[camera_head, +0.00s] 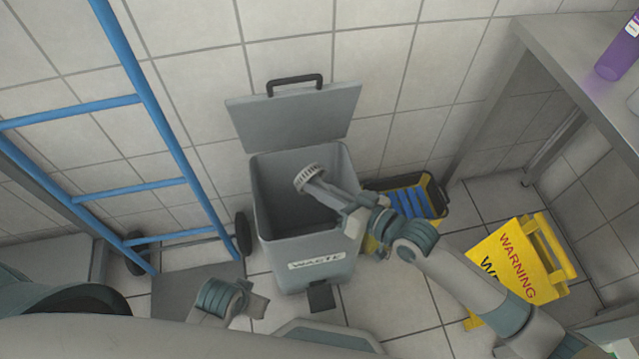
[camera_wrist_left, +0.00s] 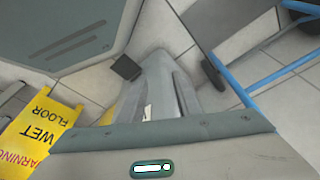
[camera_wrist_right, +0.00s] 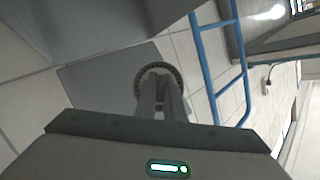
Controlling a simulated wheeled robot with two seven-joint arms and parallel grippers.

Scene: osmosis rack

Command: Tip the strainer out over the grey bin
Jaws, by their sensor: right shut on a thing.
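The grey bin (camera_head: 272,215), labelled WASTE, stands against the tiled wall with its lid (camera_head: 295,120) raised. The strainer (camera_head: 309,177) is a small, round, pale ribbed piece over the bin's opening. My right gripper (camera_head: 325,189) is shut on it, reaching in from the right above the rim. In the right wrist view the strainer (camera_wrist_right: 158,74) shows as a round rim beyond the closed fingers. Its contents cannot be made out. My left gripper (camera_head: 254,298) is low in front of the bin, empty, with its fingers (camera_wrist_left: 158,95) apart.
A yellow warning sign (camera_head: 520,262) stands on the floor at right. A black-and-yellow bucket with blue inside (camera_head: 412,195) sits beside the bin. A metal table (camera_head: 560,40) holds a purple bottle (camera_head: 620,50).

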